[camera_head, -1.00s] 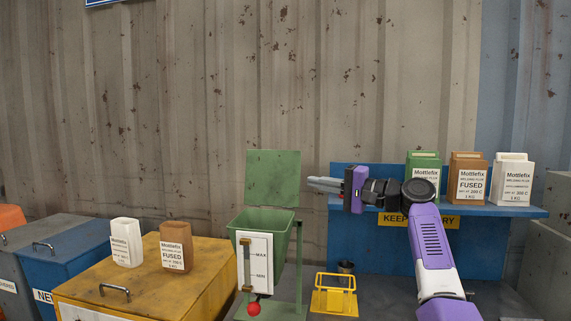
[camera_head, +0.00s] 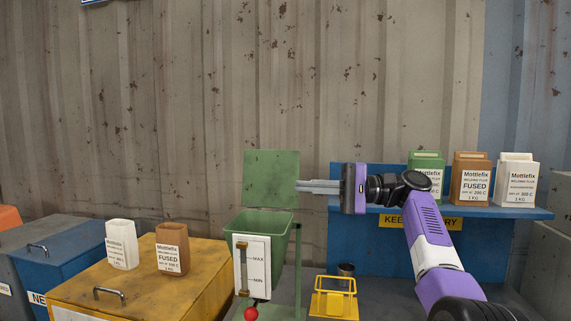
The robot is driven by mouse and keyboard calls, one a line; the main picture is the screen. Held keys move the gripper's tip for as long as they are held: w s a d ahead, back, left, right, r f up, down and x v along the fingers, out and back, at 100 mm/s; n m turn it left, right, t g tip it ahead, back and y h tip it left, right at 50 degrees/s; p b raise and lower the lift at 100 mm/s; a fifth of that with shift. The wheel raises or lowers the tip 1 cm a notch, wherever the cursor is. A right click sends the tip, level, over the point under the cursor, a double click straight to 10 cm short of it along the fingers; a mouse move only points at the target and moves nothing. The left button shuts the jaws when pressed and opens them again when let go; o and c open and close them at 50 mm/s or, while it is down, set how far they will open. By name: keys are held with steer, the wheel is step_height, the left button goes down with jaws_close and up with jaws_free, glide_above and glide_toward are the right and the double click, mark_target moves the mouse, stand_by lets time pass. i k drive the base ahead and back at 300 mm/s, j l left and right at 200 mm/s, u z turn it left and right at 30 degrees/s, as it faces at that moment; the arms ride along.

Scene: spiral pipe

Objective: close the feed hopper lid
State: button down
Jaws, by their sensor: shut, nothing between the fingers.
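The green feed hopper (camera_head: 283,228) stands on its green frame between the yellow chest and the shelf. Its square green lid (camera_head: 270,178) is up, standing upright at the back of the hopper, so the top is open. My gripper (camera_head: 298,186) is shut and empty. It comes in from the right, pointing left, with its fingertips at the lid's right edge in the picture. I cannot tell whether they touch the lid or are in front of or behind it.
A yellow chest (camera_head: 150,280) carries a white and a brown flux container (camera_head: 172,250). A blue shelf (camera_head: 540,213) at right holds three containers. A yellow wire-framed holder (camera_head: 334,298) stands right of the hopper.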

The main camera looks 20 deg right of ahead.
mark_target(269, 177)
steer(key=i+l, duration=0.75)
steer(key=l, duration=0.1)
